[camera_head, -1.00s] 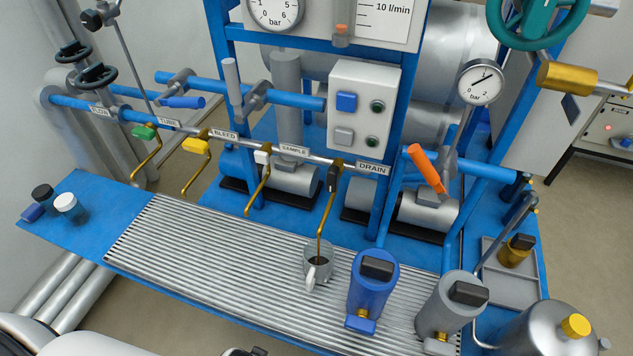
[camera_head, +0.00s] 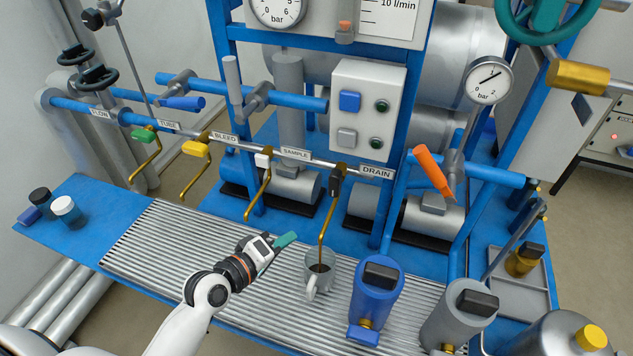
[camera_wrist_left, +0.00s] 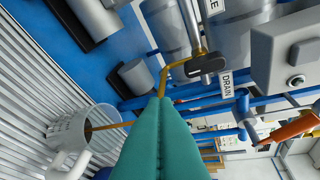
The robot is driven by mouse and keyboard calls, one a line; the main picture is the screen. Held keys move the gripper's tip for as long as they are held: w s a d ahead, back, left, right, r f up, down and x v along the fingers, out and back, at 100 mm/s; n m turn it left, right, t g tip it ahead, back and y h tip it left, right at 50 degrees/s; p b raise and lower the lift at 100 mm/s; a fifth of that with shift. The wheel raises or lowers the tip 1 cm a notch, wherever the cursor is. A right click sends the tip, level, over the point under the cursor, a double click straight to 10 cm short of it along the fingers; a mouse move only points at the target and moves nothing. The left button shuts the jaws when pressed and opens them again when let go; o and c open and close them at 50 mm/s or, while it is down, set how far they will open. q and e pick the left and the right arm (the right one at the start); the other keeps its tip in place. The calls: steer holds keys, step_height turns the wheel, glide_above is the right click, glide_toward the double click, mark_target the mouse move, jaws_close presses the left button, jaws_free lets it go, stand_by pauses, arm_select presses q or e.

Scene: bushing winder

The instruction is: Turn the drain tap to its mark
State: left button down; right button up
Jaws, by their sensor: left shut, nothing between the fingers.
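The drain tap (camera_head: 337,180) has a small dark handle on the rail beside the DRAIN label (camera_head: 376,172). In the left wrist view the dark tap handle (camera_wrist_left: 207,64) lies beyond my fingertips, right of the brass spout's bend. No mark for the tap can be made out. My left gripper (camera_head: 289,238) is shut and empty, with teal fingers, over the slatted tray, left of the mug and below the tap. Its fingers (camera_wrist_left: 163,105) point towards the tap in the wrist view.
The slatted tray (camera_head: 180,245) is mostly bare to the left. The sample tap (camera_head: 263,160) hangs left of the drain tap. A blue canister (camera_head: 376,300) stands right of the mug. An orange lever (camera_head: 432,168) and a white button box (camera_head: 367,105) are at the right.

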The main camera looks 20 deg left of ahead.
mark_target(335, 183)
arm_select(q)
steer(key=w+a+r+n+t, duration=0.4)
steer(key=r+n, duration=0.1)
steer(key=r, duration=0.1)
steer(key=w+d+p, duration=0.3)
steer(key=w+d, duration=0.4)
steer(key=w, duration=0.1)
steer(key=shift+w+y, duration=0.4)
steer(key=shift+r, duration=0.1)
